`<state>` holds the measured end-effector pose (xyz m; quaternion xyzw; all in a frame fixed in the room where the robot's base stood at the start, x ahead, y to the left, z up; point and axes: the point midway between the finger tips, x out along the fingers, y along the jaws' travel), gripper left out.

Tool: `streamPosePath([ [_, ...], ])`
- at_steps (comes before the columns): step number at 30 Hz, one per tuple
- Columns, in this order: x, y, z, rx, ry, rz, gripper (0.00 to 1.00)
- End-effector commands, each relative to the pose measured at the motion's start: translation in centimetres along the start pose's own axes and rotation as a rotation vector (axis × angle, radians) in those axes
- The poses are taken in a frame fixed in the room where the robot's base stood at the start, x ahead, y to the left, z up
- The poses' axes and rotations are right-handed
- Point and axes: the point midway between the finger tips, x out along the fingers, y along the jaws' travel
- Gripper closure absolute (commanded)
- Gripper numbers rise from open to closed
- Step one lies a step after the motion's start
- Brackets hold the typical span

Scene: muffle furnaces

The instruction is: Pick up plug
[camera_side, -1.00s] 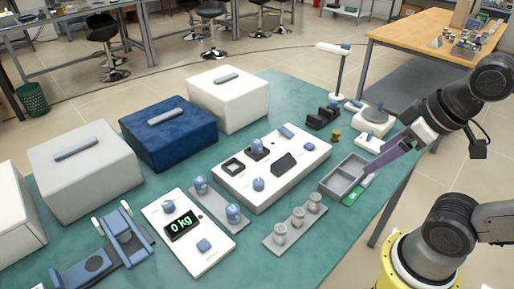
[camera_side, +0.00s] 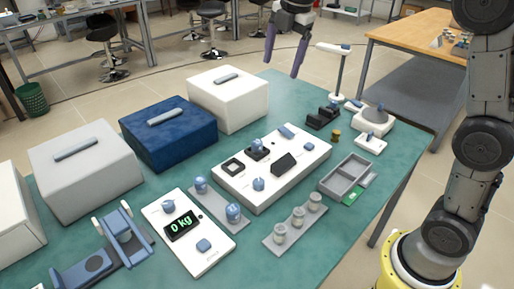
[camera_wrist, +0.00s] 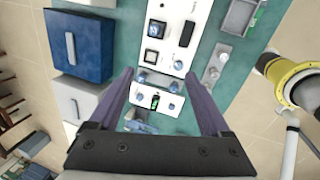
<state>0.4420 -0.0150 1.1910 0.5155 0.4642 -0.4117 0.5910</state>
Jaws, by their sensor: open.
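I cannot tell for sure which object is the plug. A small blue-topped piece on a black base (camera_side: 257,147) on the long white panel (camera_side: 222,183) may be it; it also shows in the wrist view (camera_wrist: 155,28). Beside it on the panel are a black square frame (camera_side: 232,167), a black block (camera_side: 283,163) and a blue knob (camera_side: 258,184). My gripper (camera_side: 284,60) has two purple fingers spread apart, pointing down, at the top of the side view, apart from the panel. In the wrist view, my gripper (camera_wrist: 158,77) is open with nothing held.
White (camera_side: 228,100), blue (camera_side: 170,135) and grey (camera_side: 85,170) boxes stand along the back. A scale reading 0 kg (camera_side: 195,245), a grey tray (camera_side: 345,180) and a strip with small jars (camera_side: 297,227) lie around the panel. The teal table (camera_side: 345,225) is clear at front right.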

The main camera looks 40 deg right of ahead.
Motion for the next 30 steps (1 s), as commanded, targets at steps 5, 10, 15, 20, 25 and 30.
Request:
streamPosePath([
  [5, 6.7, 4.7, 1.3, -0.084, 0.018, -0.092, 0.19],
  [10, 12.7, 6.4, 2.0, -0.076, 0.032, -0.165, 0.19],
  [15, 16.1, 6.0, 2.2, -0.07, 0.045, -0.222, 0.19],
  [20, 18.1, 5.5, 2.2, -0.067, 0.046, -0.232, 0.19],
  [25, 21.3, 4.7, 2.0, -0.067, 0.047, -0.232, 0.19],
  [30, 23.8, 4.1, 1.9, -0.067, 0.046, -0.23, 0.19],
])
